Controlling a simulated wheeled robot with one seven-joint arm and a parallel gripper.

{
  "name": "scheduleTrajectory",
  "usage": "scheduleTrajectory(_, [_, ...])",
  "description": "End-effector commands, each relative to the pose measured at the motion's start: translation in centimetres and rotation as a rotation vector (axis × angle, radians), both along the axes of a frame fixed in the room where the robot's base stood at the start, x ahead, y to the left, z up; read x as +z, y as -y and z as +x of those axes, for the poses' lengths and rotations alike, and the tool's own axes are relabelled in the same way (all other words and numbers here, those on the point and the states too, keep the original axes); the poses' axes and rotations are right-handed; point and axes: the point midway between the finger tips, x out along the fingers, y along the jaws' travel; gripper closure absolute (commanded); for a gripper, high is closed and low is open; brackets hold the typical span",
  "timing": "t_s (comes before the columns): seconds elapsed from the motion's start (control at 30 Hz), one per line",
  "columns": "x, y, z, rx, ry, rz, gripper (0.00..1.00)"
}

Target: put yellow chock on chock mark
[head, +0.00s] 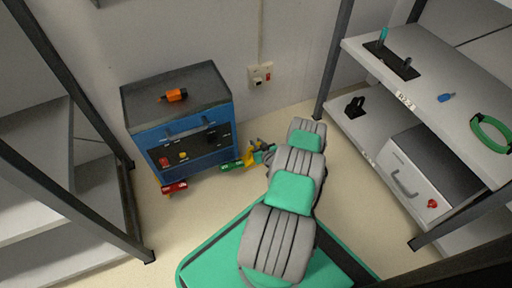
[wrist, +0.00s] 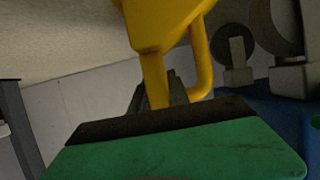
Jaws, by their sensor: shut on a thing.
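The yellow chock (head: 249,157) is a small yellow shape low beside the blue cart's right side in the head view. The wrist view shows the chock (wrist: 165,20) large at top centre, with a loop handle on its lower right. My gripper (head: 260,150) is shut on it; its dark fingers (wrist: 172,90) meet the chock's narrow lower part. A green part with a dark top edge fills the bottom of the wrist view and hides what lies below. I cannot make out the chock mark in either view, nor whether the chock touches the floor.
The blue cart (head: 184,133) stands against the wall, with an orange tool (head: 173,96) on top. A red object (head: 174,187) is at its foot. A green object (head: 232,166) lies left of the chock. Shelving (head: 440,95) stands at right, more at left.

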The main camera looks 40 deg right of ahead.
Motion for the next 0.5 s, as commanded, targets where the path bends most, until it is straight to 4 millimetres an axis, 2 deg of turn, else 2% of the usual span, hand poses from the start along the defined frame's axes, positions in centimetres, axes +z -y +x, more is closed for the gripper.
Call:
scheduleTrajectory(0.03, [-0.51, 0.06, 0.11, 0.0, 0.003, -0.002, 1.0])
scheduleTrajectory(0.3, [-0.43, -0.1, 0.17, 0.003, 0.002, 0.0, 1.0])
scheduleTrajectory(0.33, [-0.56, -0.16, 0.13, 0.003, 0.0, 0.0, 0.78])
scheduleTrajectory(0.5, [-0.51, -0.16, 0.16, 0.004, 0.0, -0.001, 0.64])
